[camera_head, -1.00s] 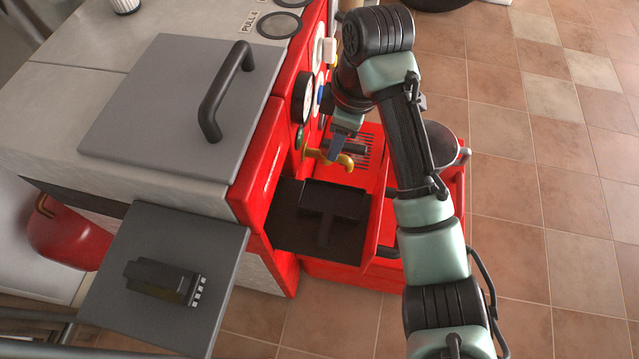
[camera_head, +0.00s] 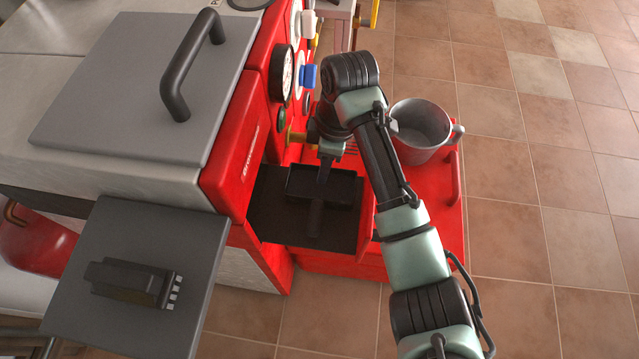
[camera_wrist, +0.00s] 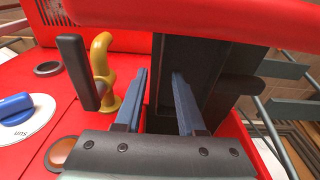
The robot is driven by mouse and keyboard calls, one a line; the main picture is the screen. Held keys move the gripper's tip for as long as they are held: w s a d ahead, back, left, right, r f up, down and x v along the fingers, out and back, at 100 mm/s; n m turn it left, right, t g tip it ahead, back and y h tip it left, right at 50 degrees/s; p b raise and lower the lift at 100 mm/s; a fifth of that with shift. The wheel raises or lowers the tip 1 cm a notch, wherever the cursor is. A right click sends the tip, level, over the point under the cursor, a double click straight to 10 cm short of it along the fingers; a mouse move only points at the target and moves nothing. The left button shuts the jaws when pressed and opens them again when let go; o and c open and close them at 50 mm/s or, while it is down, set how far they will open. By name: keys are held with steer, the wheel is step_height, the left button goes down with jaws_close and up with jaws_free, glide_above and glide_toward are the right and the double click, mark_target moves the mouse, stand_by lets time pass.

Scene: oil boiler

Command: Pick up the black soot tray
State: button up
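The black soot tray (camera_head: 330,188), a shallow tray with a handle bar running toward the front, lies in the dark opening low in the red boiler front. My gripper (camera_head: 324,172) hangs just above the tray in the head view and hides part of its far side. In the wrist view my gripper (camera_wrist: 158,88) has its two blue fingers apart. Dark surfaces show between and beyond them, and I cannot tell which part is the tray. I see nothing clamped, and contact with the tray cannot be told.
The red boiler front (camera_head: 236,165) stands left of my gripper, with gauges and a blue knob (camera_head: 307,76). A yellow valve (camera_wrist: 104,70) is close beside the fingers. A grey bucket (camera_head: 420,130) stands on the red ledge at right. The tiled floor (camera_head: 530,210) is clear.

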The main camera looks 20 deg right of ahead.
steer(key=shift+f, duration=0.55)
jaws_close()
stand_by(1.0)
